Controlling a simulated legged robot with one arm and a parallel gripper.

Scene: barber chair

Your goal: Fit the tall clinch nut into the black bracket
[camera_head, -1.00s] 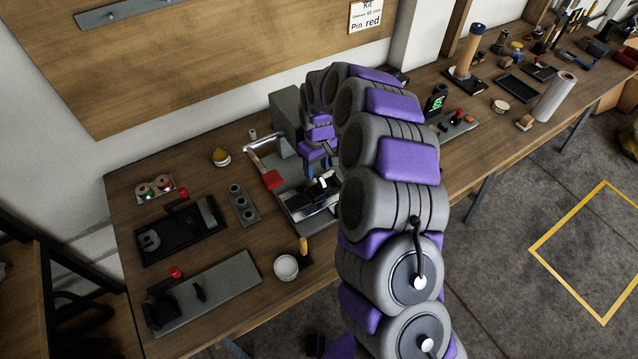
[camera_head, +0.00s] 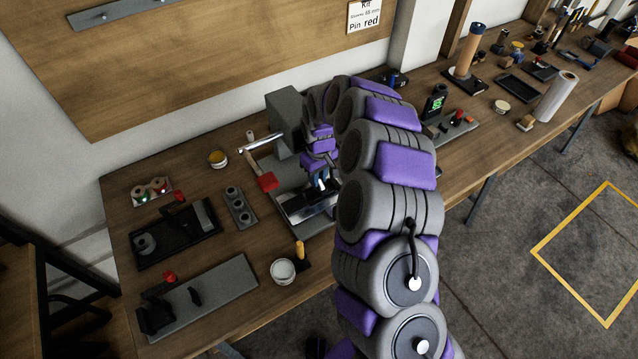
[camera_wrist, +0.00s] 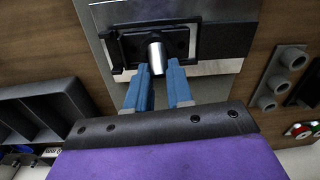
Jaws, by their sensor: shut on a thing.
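My gripper (camera_head: 319,185) reaches down over the grey press base in the head view. In the wrist view its two blue fingertips (camera_wrist: 160,66) are on either side of a bright silver cylinder, the tall clinch nut (camera_wrist: 157,53), and are shut on it. The nut is at the black bracket (camera_wrist: 127,47), a flat dark part on a pale plate. The nut's far end overlaps the bracket; I cannot tell whether it is seated in a hole. In the head view the fingers mostly hide the nut.
The press has a grey column (camera_head: 285,115) and a red-ended lever (camera_head: 267,181) left of my gripper. A grey socket block (camera_head: 239,207), black tray (camera_head: 155,243), white cup (camera_head: 283,271) and grey fixture plate (camera_head: 215,292) lie around it. Bare wood shows between them.

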